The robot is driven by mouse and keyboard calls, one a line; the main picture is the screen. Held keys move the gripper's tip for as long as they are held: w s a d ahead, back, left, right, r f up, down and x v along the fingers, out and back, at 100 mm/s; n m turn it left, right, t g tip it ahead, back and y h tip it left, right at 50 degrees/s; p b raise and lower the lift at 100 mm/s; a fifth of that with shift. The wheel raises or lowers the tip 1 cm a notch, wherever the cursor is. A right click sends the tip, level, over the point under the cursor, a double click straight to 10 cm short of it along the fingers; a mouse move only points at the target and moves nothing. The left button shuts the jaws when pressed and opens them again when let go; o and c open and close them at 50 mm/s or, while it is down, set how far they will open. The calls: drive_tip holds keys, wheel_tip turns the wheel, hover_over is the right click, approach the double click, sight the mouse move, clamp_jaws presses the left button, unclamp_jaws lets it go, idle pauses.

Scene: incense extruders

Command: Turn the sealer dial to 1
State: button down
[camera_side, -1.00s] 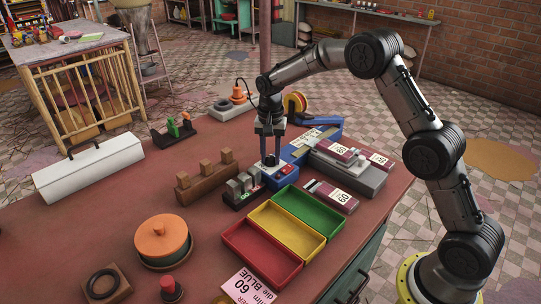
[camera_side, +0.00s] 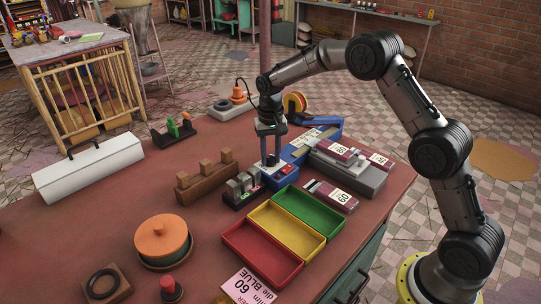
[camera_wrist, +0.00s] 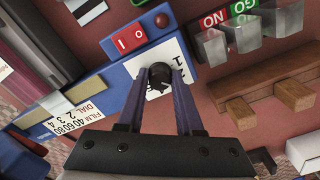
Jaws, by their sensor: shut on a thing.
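The blue sealer (camera_side: 297,155) stands near the back of the red table, with its control face upward. It also shows in the wrist view (camera_wrist: 90,85). Its black round dial (camera_wrist: 159,76) sits on a white numbered plate (camera_wrist: 140,66); most numbers are covered by the dial and fingers. My gripper (camera_wrist: 162,82) is shut on the dial, one finger on each side. In the side view my gripper (camera_side: 270,162) points straight down onto the sealer, and the dial is hidden there. I cannot read the dial's setting.
A red I/O switch (camera_wrist: 130,37) and a round red lamp or button (camera_wrist: 162,20) sit beside the dial. A film/dial chart (camera_wrist: 72,117) is on the sealer. Clear-covered ON/GO switches (camera_wrist: 245,35) and a wooden rack (camera_side: 204,180) stand close by. Coloured trays (camera_side: 284,228) lie in front.

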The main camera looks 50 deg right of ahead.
sight(271, 158)
drive_tip(key=n, duration=0.5)
drive_tip(key=shift+n, duration=0.3)
drive_tip(key=n, duration=0.5)
drive_tip(key=shift+d+n, duration=0.1)
drive_tip(key=shift+n, duration=0.2)
drive_tip(key=c, duration=0.6)
unclamp_jaws()
drive_tip(key=shift+o, duration=0.2)
drive_tip(key=shift+r, duration=0.1)
wheel_tip(271, 158, up, 14)
drive_tip(key=shift+f, duration=0.2)
